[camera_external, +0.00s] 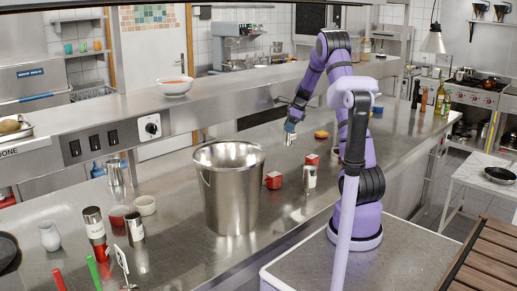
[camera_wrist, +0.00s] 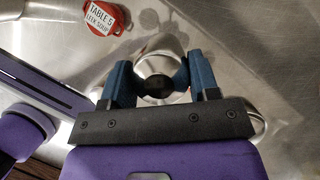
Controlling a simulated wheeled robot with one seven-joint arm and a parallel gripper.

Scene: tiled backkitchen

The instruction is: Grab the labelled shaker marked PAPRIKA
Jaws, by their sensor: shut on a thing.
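My gripper (camera_external: 291,125) is at the end of my purple arm, low over the far part of the steel counter. In the wrist view my gripper (camera_wrist: 160,77) has its two blue fingers on either side of a round, silvery shaker (camera_wrist: 158,59) with a dark centre on top. It is shut on this shaker, which also shows as a small shiny piece under the fingers in the external view (camera_external: 289,139). I cannot read a label on it, nor tell whether it touches the counter. No readable PAPRIKA label shows in either view.
A large steel pot (camera_external: 229,200) stands left of my gripper. A shaker (camera_external: 309,178) and a red block (camera_external: 273,180) stand nearer. A red tag reading "TABLE 5 LEEK SOUP" (camera_wrist: 99,17) lies close by. More shakers (camera_external: 95,232) and cups stand at the left.

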